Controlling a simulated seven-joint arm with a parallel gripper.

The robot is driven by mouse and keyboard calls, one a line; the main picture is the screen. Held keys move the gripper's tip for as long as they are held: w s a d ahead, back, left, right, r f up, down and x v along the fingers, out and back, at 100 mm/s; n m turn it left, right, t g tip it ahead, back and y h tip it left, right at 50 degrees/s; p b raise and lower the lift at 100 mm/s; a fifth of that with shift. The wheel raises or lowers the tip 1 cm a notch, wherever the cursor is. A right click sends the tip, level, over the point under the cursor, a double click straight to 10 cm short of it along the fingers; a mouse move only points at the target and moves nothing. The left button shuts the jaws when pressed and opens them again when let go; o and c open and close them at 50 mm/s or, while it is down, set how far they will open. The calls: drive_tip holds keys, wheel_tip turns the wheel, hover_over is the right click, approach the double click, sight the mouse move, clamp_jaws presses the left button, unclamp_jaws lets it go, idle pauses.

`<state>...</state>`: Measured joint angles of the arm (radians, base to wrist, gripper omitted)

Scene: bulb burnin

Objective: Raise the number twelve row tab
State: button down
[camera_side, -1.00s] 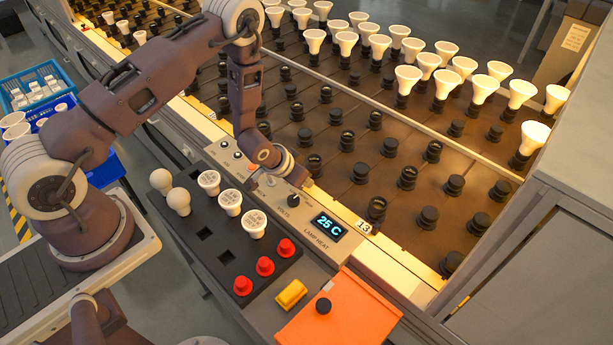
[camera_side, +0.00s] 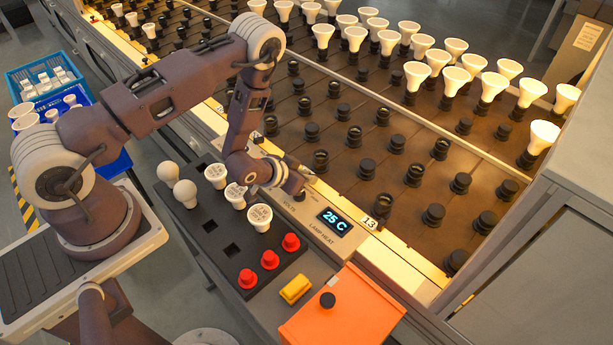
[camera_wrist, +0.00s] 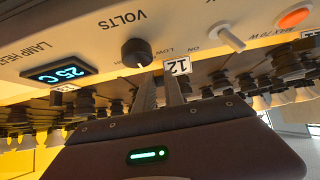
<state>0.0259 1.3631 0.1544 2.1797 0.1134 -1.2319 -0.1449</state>
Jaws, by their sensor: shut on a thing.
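The number twelve row tab (camera_wrist: 178,66) is a small white plate with black digits at the panel's edge in the wrist view. My gripper (camera_wrist: 162,86) reaches up to it, its two narrow fingers shut on the tab, with the label showing just beyond the fingertips. In the side view my gripper (camera_side: 304,192) is low at the panel edge beside the sockets. There the tab is hidden by my gripper. The number 13 tab (camera_side: 370,222) lies along the same edge, to the right.
The control panel has a VOLTS knob (camera_wrist: 137,53), a toggle switch (camera_wrist: 226,37) and a lamp heat display (camera_side: 331,219) reading 25 C. A black tray (camera_side: 214,268) holds bulbs and red plugs. Rows of sockets (camera_side: 366,165) and white bulbs stand beyond the edge.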

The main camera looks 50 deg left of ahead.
drive_tip(key=c, duration=1.4)
unclamp_jaws()
drive_tip(key=shift+c, duration=0.2)
drive_tip(key=v, duration=0.7)
